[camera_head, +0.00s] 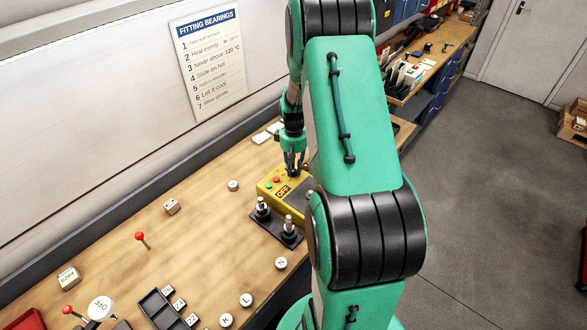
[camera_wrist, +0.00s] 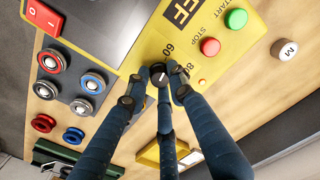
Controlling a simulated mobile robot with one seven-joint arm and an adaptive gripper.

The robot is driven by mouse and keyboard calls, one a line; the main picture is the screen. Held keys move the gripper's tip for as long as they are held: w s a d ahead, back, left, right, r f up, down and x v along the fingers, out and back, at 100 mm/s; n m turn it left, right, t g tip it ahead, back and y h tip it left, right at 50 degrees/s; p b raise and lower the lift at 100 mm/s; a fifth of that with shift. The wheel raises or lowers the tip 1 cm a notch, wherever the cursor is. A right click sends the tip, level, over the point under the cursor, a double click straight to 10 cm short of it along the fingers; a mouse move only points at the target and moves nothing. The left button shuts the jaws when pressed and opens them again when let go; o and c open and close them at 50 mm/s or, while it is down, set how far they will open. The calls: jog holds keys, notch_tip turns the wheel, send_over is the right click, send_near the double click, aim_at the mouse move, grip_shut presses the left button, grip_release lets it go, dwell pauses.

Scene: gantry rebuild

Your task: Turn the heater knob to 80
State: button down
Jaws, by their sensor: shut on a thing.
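A small black knob (camera_wrist: 159,76) with a white line sits beside these marks. My gripper (camera_head: 292,170) reaches down onto the heater. In the wrist view its dark blue fingers (camera_wrist: 160,85) are shut around the knob. They hide much of the dial, and I cannot tell which mark the line points to.
A black stand with two metal posts (camera_head: 278,225) is close in front of the heater. Round lettered pieces, including M (camera_wrist: 285,50), are on the bench.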

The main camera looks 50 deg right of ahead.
aim_at(294, 170)
jog(key=m, duration=1.3)
dwell(0.5)
jog(key=c, duration=1.5)
grip_release()
jog(key=shift+r, duration=0.1)
notch_tip(294, 170, up, 12)
jog(key=shift+f, duration=0.1)
